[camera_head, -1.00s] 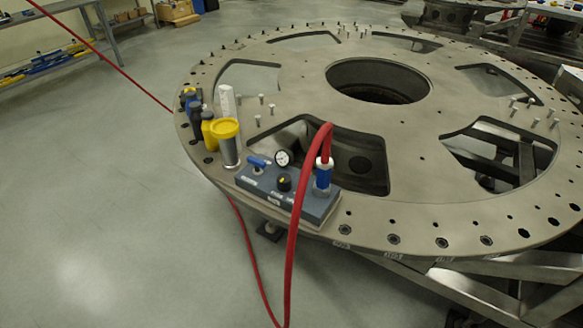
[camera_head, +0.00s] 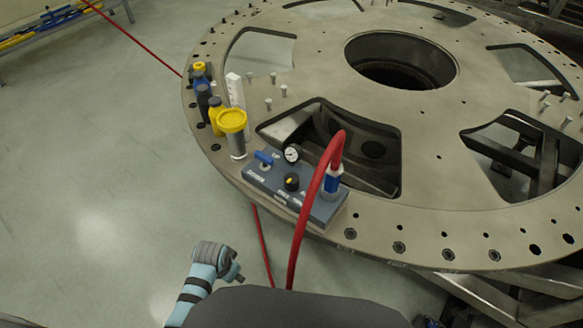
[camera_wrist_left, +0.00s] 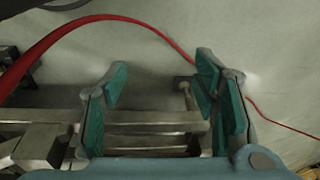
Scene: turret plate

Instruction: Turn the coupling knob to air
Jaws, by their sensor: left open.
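A dark blue-grey control box (camera_head: 245,178) lies on the near left rim of the round turret plate (camera_head: 300,50). A black knob with a yellow mark (camera_head: 291,182) sits on its top, between a blue lever (camera_head: 264,158) and a blue coupling (camera_head: 332,183) with a red hose. A white-faced gauge (camera_head: 291,154) stands just behind the knob. The labels are too small to read. In the left wrist view my left gripper (camera_wrist_left: 162,68) is open, with nothing seen between its teal-padded fingers; the knob is not in that view. In the head view my left arm shows low, in front of the plate.
The red hose (camera_head: 307,210) arches from the coupling down toward me, and also crosses the left wrist view (camera_wrist_left: 60,38). A yellow-lidded cup (camera_head: 232,122) and bottles stand left of the box. Openings and upright bolts mark the plate.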

